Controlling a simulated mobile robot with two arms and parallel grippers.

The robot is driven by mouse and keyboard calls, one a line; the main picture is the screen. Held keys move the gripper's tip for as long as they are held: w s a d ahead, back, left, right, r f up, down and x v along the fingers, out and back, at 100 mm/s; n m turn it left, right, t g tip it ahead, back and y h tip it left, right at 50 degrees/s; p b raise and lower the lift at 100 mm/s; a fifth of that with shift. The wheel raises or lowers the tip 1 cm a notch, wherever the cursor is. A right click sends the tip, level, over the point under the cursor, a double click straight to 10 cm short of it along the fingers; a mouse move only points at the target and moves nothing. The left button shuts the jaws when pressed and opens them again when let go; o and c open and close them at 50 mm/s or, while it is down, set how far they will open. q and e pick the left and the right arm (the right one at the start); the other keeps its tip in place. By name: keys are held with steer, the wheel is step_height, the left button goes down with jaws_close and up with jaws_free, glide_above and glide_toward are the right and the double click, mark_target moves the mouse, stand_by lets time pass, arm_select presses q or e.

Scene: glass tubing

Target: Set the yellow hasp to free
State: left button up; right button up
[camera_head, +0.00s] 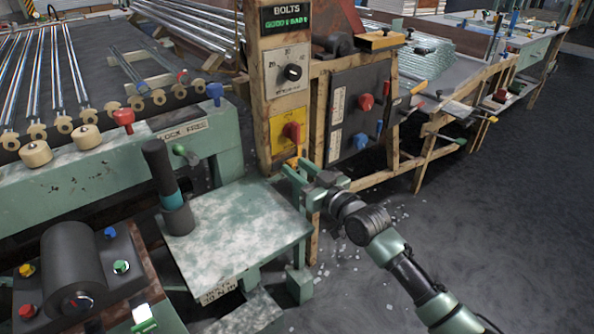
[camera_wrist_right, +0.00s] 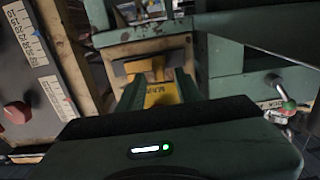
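A small yellow-orange piece (camera_head: 294,160), which looks like the hasp, shows low on the worn post, just below a yellow plate (camera_head: 273,139) with a red knob (camera_head: 291,131). My right gripper (camera_head: 291,168) is right at this piece and partly hides it; I cannot tell whether they touch. In the right wrist view, the two green fingers (camera_wrist_right: 160,88) are apart, with yellow lettered surface (camera_wrist_right: 162,94) showing between them. The hasp's setting cannot be read. My left gripper is not in view.
A green-handled lever (camera_head: 185,153) sits under a LOCK FREE label (camera_head: 183,130) on the green bench. A dark panel (camera_head: 360,110) with red and blue knobs stands right of the post. A worn green table (camera_head: 240,235) is in front. Open floor lies to the right.

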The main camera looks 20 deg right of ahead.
steer(key=shift+w+a, duration=0.15)
steer(key=shift+w, duration=0.1)
steer(key=shift+c, duration=0.3)
jaws_close()
stand_by(1.0)
